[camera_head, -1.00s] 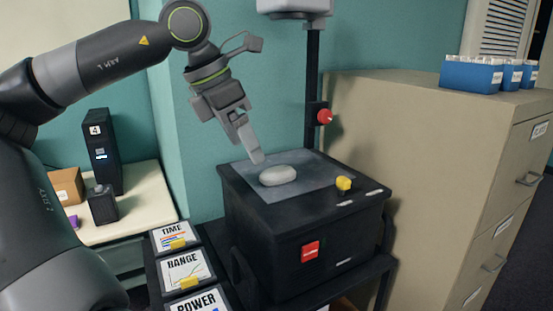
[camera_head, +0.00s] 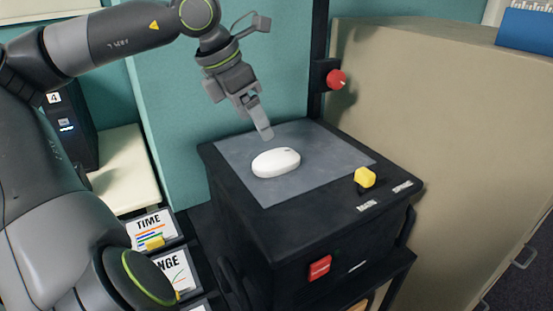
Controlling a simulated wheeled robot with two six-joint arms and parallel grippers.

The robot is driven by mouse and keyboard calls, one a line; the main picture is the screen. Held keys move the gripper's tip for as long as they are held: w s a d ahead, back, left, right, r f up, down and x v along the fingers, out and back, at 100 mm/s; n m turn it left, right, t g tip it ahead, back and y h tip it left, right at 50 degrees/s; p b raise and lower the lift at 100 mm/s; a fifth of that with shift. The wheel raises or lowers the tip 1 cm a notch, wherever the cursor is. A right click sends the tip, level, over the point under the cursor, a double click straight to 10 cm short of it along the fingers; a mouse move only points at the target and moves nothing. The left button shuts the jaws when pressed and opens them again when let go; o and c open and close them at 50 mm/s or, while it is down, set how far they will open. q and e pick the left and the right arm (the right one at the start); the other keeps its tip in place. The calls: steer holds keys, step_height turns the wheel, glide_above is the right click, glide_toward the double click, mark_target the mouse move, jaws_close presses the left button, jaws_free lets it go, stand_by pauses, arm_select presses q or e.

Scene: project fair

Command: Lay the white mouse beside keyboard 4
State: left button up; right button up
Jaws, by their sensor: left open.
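The white mouse (camera_head: 276,162) lies on the grey plate (camera_head: 240,153) on top of a black box-shaped device (camera_head: 300,225). My left gripper (camera_head: 264,132) is just behind and above the mouse, pointing down, open and empty. It looks close to the mouse but apart from it. My right gripper is not in view. Keyboard 4 is not in view; a black computer tower (camera_head: 70,130) with a label reading 4 stands at the left, partly hidden by my left arm.
A post with a red knob (camera_head: 336,79) rises behind the device. A yellow knob (camera_head: 365,177) and a red switch (camera_head: 319,267) sit on the device. A beige cabinet (camera_head: 440,130) stands close on the right. Cards marked TIME (camera_head: 150,228) and others lie at lower left.

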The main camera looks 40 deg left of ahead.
mark_target(269, 156)
arm_select(q)
steer(key=shift+p+x, duration=1)
steer(key=shift+x, duration=0.25)
steer(key=shift+w+a+f, duration=0.15)
steer(key=shift+w+f, duration=0.05)
steer(key=shift+f, duration=0.05)
steer(key=shift+w+f+p, duration=0.1)
steer(key=shift+f+p, duration=0.3)
steer(key=shift+f, duration=0.1)
steer(key=shift+w+d+f, duration=0.25)
steer(key=shift+d+f, duration=0.05)
steer(key=shift+f, duration=0.15)
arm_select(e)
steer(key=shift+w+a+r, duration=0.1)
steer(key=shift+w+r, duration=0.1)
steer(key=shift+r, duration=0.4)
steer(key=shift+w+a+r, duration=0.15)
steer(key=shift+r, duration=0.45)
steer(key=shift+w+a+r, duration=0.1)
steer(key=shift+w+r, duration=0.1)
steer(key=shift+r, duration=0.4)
arm_select(q)
steer(key=shift+f, duration=0.1)
